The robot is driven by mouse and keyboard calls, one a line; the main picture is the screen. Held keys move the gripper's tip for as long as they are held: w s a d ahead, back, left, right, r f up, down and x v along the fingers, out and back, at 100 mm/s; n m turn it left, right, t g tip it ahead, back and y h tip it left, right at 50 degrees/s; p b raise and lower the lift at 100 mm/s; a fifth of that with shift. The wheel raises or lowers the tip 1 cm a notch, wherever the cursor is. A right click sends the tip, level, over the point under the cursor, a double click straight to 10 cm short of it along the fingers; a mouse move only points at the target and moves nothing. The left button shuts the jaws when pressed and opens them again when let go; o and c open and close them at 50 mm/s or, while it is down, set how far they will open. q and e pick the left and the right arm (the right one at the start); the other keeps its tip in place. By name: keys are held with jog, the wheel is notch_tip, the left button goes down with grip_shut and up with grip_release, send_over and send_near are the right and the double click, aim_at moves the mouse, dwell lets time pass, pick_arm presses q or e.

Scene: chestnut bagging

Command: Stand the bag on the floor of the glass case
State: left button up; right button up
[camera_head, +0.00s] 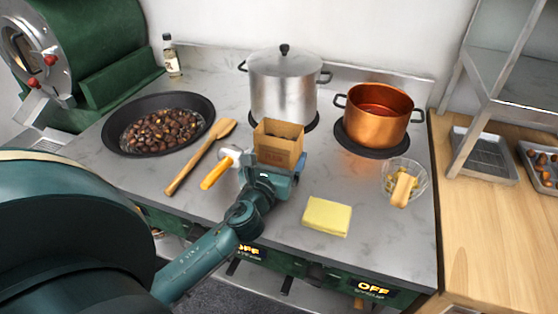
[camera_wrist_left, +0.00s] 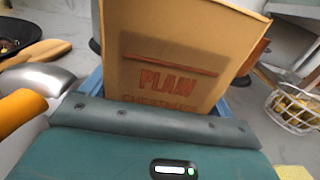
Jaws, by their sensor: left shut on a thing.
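A brown paper bag (camera_head: 279,145) with an open top stands upright over the counter, in front of the steel pot. It also fills the middle of the left wrist view (camera_wrist_left: 165,70), where its face reads "PLAIN CHESTNUTS". Dark contents show inside its mouth in the head view. My left gripper (camera_head: 273,172) is shut on the lower part of the bag; its fingers are partly hidden by the bag. Whether the bag's bottom touches the counter cannot be told. My right gripper is not in view. No glass case can be made out.
A pan of chestnuts (camera_head: 117,126), a wooden spatula (camera_head: 200,157) and a yellow-handled scoop (camera_head: 216,172) lie left of the bag. A steel pot (camera_head: 283,88) and a copper pot (camera_head: 380,112) stand behind. A yellow cloth (camera_head: 327,216) and a small basket (camera_head: 389,177) are right.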

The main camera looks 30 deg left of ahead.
aim_at(283, 133)
pick_arm(q)
notch_tip(283, 133, up, 5)
jog(key=shift+f+p, duration=0.2)
jog(key=shift+p, duration=0.9)
notch_tip(283, 133, up, 5)
jog(key=shift+r+p, duration=0.1)
jog(key=shift+p, duration=0.7)
jog(key=shift+r, duration=0.2)
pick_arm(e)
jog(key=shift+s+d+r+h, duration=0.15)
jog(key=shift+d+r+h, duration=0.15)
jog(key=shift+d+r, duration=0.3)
